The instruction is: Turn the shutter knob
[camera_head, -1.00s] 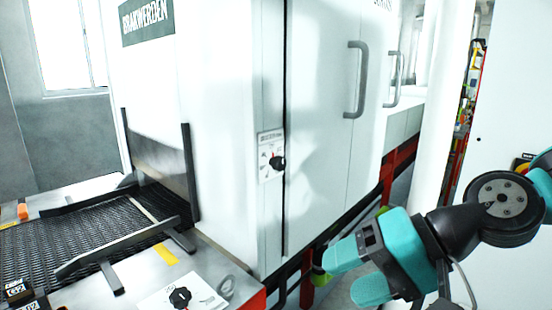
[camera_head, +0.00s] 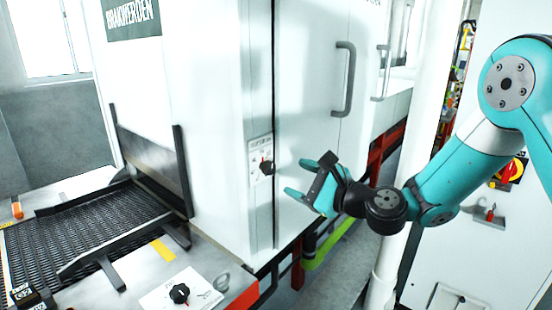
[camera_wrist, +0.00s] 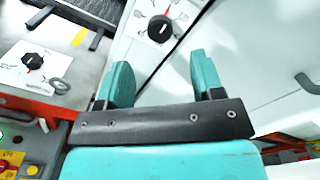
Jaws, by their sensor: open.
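A black knob with a red pointer (camera_head: 266,167) sits on a white dial plate on the side of the white machine cabinet; it also shows in the wrist view (camera_wrist: 160,29). A second black knob (camera_head: 179,293) sits on a white plate on the metal deck by the belt, and in the wrist view (camera_wrist: 33,62) at left. The knobs' label text is too small to read. My gripper (camera_head: 298,178) is open and empty, just right of the cabinet knob and apart from it. In the wrist view its teal fingers (camera_wrist: 160,65) frame the space below that knob.
The mesh belt (camera_head: 85,235) runs into the machine at left under a dark upright panel (camera_head: 150,165). A metal loop (camera_head: 221,282) stands beside the deck knob. A cabinet door handle (camera_head: 344,80) juts out above my gripper. A red-and-yellow switch (camera_head: 511,171) is at right.

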